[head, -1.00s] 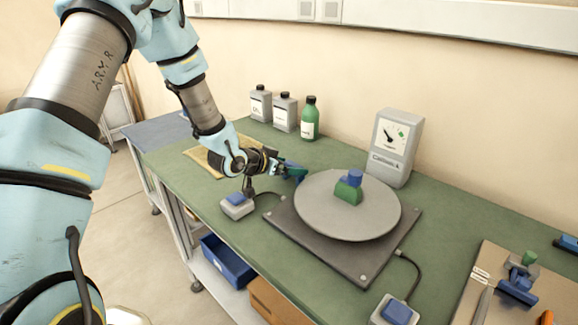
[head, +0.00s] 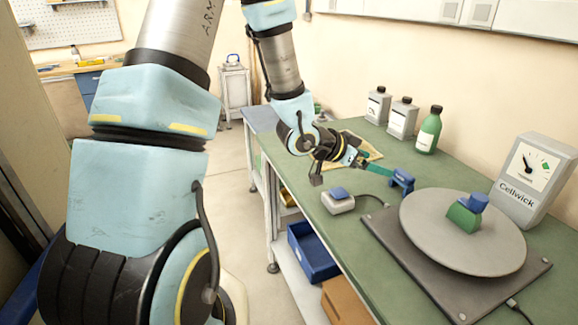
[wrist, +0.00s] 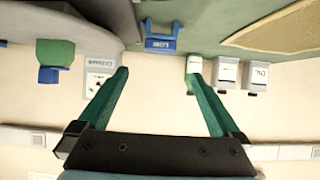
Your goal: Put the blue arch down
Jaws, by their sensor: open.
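The blue arch (head: 402,180) stands on the green bench top (head: 365,215), just left of the round grey plate. It also shows in the wrist view (wrist: 160,44), beyond and between the fingertips, with a label on its face. My gripper (head: 385,172) is open, with green fingers pointing at the arch. In the wrist view both fingers (wrist: 158,75) are spread and hold nothing. A clear gap lies between them and the arch there.
The round plate (head: 440,245) carries a green block (head: 461,218) with a blue piece (head: 474,203) on it. A dial box (head: 533,180) stands behind it. Bottles (head: 428,132) line the wall. A blue-topped switch box (head: 338,201) sits near the front edge.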

